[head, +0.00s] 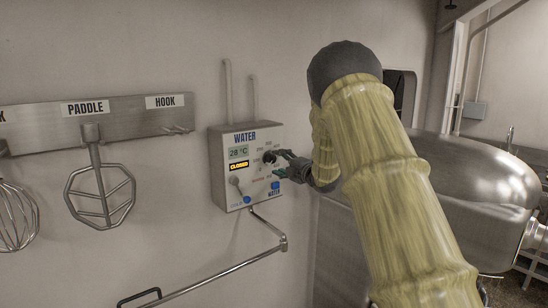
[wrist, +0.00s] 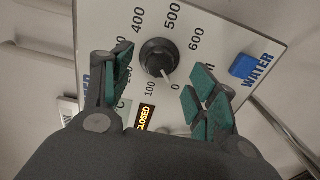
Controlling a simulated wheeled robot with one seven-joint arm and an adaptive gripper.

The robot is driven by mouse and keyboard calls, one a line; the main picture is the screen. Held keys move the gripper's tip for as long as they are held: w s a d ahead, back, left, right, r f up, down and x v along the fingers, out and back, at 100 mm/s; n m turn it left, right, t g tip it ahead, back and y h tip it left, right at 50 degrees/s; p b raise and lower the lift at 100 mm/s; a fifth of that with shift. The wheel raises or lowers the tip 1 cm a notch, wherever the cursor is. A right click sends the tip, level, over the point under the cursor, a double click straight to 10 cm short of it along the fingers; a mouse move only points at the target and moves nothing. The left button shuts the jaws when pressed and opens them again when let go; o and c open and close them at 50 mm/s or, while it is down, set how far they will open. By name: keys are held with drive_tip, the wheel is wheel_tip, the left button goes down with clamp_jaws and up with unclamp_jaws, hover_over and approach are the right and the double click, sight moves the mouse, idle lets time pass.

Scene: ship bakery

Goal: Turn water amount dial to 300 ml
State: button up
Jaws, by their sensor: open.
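The water panel (head: 232,189) is a pale box on the wall, with a temperature display and a lit "CLOSED" sign (head: 239,167). Its black round dial (wrist: 157,57) has a white pointer aimed at about 0. Marks including 100, 400, 500 and 600 ring it; the left-side marks are partly hidden by a finger.
A blue WATER button (wrist: 243,66) sits beside the dial. A lever (head: 235,183) and a blue knob (head: 247,199) are lower on the panel. A pipe (head: 220,267) runs below. A large metal bowl (head: 480,190) stands at right.

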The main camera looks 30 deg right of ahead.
sight(273, 160)
drive_tip(key=shift+w+a+p, duration=0.15)
drive_tip(key=shift+w+p, duration=0.5)
drive_tip(key=shift+w, duration=1.45)
drive_tip(key=shift+c, duration=0.4)
drive_tip(key=c, duration=1)
